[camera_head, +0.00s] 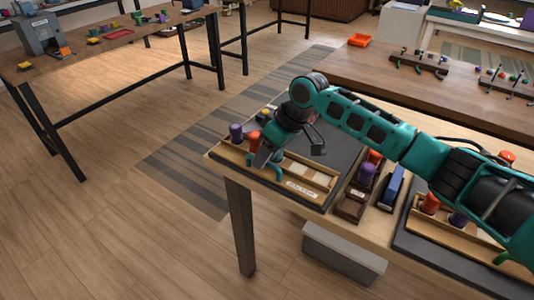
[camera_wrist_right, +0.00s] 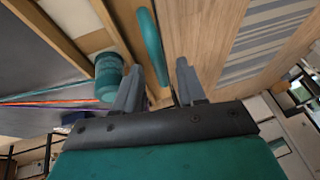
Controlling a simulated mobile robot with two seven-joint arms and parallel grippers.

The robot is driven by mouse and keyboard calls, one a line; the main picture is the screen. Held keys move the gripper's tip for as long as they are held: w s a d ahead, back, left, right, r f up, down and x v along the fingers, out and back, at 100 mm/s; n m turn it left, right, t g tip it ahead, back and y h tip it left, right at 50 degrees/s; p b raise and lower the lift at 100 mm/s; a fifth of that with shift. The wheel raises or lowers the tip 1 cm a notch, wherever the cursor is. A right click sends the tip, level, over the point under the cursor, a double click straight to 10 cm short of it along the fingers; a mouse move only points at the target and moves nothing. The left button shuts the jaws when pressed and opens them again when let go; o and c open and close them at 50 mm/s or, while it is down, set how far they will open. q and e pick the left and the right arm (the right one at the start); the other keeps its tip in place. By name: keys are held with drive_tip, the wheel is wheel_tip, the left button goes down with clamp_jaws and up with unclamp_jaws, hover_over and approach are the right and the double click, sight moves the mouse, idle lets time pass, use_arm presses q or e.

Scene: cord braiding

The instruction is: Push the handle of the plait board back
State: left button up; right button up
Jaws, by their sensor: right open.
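The plait board is a wooden frame with a dark surface (camera_head: 330,150) on the near table, with a pale labelled strip (camera_head: 300,189) along its front. Its teal handle (camera_head: 249,174) is at the front edge, partly hidden by my right gripper (camera_head: 264,158). In the right wrist view the curved handle (camera_wrist_right: 152,45) reaches down between the two grey fingertips of my right gripper (camera_wrist_right: 158,70), which stand apart. A teal spool (camera_wrist_right: 108,76) is just left of the left finger. Contact with the handle cannot be told. My left gripper is not in view.
Purple (camera_head: 236,132) and orange spools stand by the gripper. Teal and orange cords (camera_wrist_right: 40,97) run across the board. A wooden box with spools (camera_head: 355,195) and a blue item (camera_head: 393,187) stand to the right, before a second board (camera_head: 430,225). Floor (camera_head: 120,230) lies in front.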

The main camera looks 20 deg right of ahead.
drive_tip(key=shift+c, duration=0.5)
clamp_jaws()
drive_tip(key=shift+w+d+r, duration=0.1)
drive_tip(key=w+d, duration=0.1)
drive_tip(key=d, duration=0.1)
drive_tip(key=w+d+p, duration=0.1)
drive_tip(key=w+d, duration=0.1)
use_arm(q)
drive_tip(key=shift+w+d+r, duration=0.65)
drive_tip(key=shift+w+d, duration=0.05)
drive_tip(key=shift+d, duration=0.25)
